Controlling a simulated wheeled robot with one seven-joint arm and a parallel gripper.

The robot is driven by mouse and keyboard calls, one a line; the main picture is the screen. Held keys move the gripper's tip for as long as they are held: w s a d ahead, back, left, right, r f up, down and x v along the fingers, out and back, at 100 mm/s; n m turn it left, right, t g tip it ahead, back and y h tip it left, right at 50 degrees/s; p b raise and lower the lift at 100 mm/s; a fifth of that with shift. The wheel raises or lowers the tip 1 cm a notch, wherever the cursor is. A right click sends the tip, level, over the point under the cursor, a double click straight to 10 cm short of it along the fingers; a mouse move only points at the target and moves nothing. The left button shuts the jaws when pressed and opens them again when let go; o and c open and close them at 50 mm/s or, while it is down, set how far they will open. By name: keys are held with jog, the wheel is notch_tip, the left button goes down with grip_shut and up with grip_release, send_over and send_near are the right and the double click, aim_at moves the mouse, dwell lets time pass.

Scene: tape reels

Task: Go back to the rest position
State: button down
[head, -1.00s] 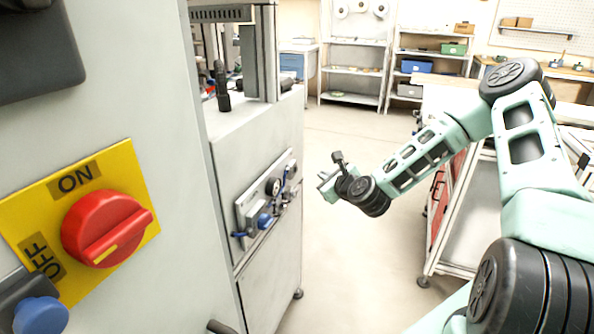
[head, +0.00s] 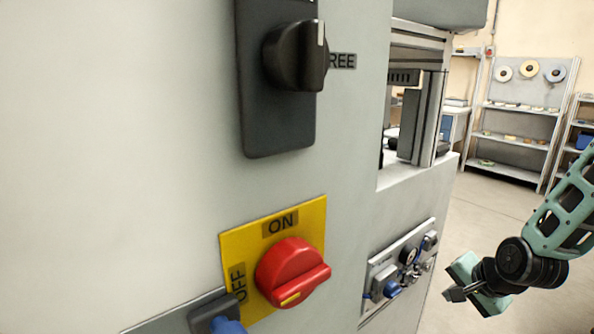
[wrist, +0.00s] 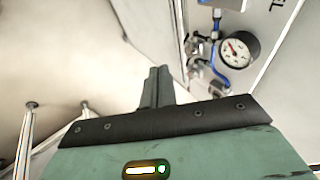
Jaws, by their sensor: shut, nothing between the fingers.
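My gripper (head: 456,291) shows at the lower right of the head view, at the end of my green and black arm. It is in free air in front of the machine's lower side panel, apart from it. In the wrist view my gripper's dark fingers (wrist: 155,88) are together with nothing between them. A pressure gauge (wrist: 238,50) with blue fittings is beyond them to the upper right.
A grey machine cabinet fills the left, with a red rotary switch (head: 292,272) on a yellow ON/OFF plate (head: 240,246) and a black knob (head: 292,55) above. A gauge panel (head: 381,280) is on its side. Shelves (head: 515,125) stand behind; open floor (head: 480,215) lies right.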

jog(key=s+a+r+n+g+h, duration=0.15)
jog(key=s+r+n+g, duration=0.25)
jog(key=s+r+n, duration=0.8)
jog(key=s+a+r+n+g, duration=0.1)
jog(key=s+a+n, duration=0.6)
jog(key=s+a, duration=0.7)
jog(key=a+g+p, duration=0.1)
jog(key=a, duration=0.3)
jog(key=shift+s+g, duration=0.3)
jog(key=shift+s, duration=0.05)
jog(key=shift+y, duration=0.25)
